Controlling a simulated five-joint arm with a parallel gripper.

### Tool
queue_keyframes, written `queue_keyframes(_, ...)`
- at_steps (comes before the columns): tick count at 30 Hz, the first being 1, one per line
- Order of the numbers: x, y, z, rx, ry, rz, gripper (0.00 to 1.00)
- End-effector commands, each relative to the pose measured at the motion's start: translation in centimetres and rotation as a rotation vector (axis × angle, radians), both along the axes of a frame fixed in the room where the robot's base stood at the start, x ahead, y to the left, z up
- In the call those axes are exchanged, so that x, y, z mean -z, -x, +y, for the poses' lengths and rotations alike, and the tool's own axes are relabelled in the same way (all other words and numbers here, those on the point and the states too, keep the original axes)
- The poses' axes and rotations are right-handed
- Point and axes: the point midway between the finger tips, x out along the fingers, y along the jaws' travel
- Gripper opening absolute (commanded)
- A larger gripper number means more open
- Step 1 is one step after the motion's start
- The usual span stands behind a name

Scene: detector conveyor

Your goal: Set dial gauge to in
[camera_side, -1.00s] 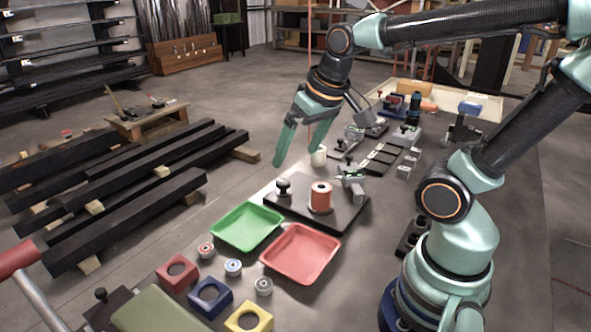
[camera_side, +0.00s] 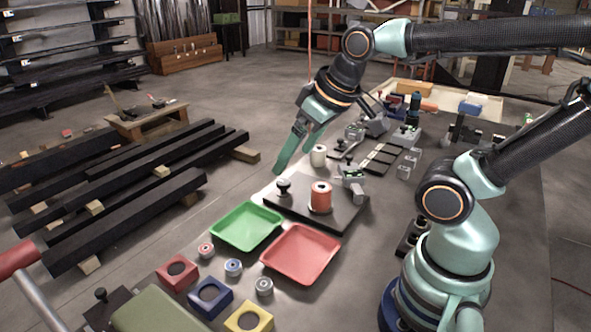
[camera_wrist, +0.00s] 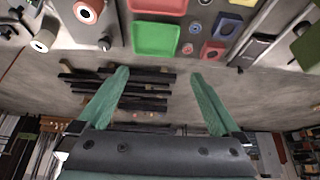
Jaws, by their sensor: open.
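My gripper (camera_side: 284,166) is open and empty, its green fingers pointing down and to the left above the far-left edge of a black plate (camera_side: 330,221). In the wrist view my gripper's two fingers (camera_wrist: 160,73) stand wide apart with nothing between them. The plate carries a black knob (camera_side: 283,187), an orange spool (camera_side: 320,197) and a small metal fixture with a green part (camera_side: 351,173). The spool (camera_wrist: 88,10) and knob (camera_wrist: 105,44) also show in the wrist view. I cannot tell which item is the dial gauge, and no dial reading is legible.
A green tray (camera_side: 247,246) and a red tray (camera_side: 322,280) lie in front of the plate. Small round pieces and red, blue and yellow blocks (camera_side: 249,320) sit nearer. A white cylinder (camera_side: 318,156) stands behind the plate. Black beams (camera_side: 130,215) lie at left.

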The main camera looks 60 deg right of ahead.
Motion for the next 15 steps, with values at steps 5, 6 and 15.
queue_keyframes(5,0.0,0.0,0.0,0.000,0.000,0.000,1.00)
queue_keyframes(6,0.0,0.0,0.0,0.000,0.000,0.000,1.00)
queue_keyframes(15,-0.9,-1.6,-2.7,0.066,0.010,0.056,0.58)
